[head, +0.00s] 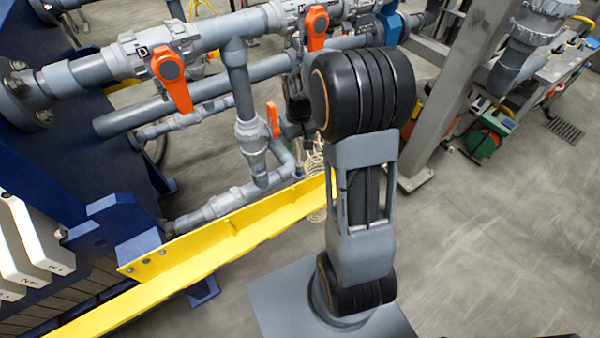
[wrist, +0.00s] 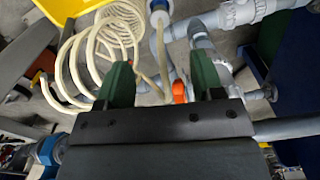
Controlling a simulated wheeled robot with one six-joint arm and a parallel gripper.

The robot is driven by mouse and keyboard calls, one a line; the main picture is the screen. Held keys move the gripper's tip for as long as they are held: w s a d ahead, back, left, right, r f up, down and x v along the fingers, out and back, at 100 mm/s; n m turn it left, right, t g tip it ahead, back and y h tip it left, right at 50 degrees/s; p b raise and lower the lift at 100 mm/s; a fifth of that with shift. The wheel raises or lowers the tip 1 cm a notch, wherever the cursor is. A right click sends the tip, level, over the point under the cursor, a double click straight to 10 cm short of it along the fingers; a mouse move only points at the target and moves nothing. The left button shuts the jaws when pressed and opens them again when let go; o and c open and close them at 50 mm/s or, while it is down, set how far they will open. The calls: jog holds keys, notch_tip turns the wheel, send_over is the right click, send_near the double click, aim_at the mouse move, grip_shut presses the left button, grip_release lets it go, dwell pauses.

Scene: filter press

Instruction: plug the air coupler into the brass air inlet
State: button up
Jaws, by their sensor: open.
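My gripper (wrist: 163,76) shows in the wrist view with its two green fingers spread apart and nothing visibly held between them. A cream coiled air hose (wrist: 98,48) hangs left of and behind the left finger. A blue and white cylindrical fitting (wrist: 160,11), possibly the air coupler, is at the top centre, beyond the gap between the fingers and apart from them. In the head view the coiled hose (head: 314,172) is partly hidden behind my arm, and my gripper is mostly hidden too. I cannot make out the brass air inlet in either view.
Grey pipes with orange-handled valves (head: 173,82) run across the upper left. A yellow beam (head: 235,235) crosses in front of the blue press frame (head: 90,150). A grey steel post (head: 455,95) stands right of my arm. Open floor (head: 510,220) lies at the right.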

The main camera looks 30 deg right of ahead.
aim_at(299, 163)
notch_tip(299, 163, down, 8)
jog(key=shift+r+p, duration=0.1)
jog(key=shift+p, duration=0.35)
jog(key=shift+f+p, duration=0.8)
jog(key=shift+f, duration=1.85)
jog(key=c, duration=1)
jog(key=shift+o, duration=0.2)
jog(key=shift+r, duration=0.15)
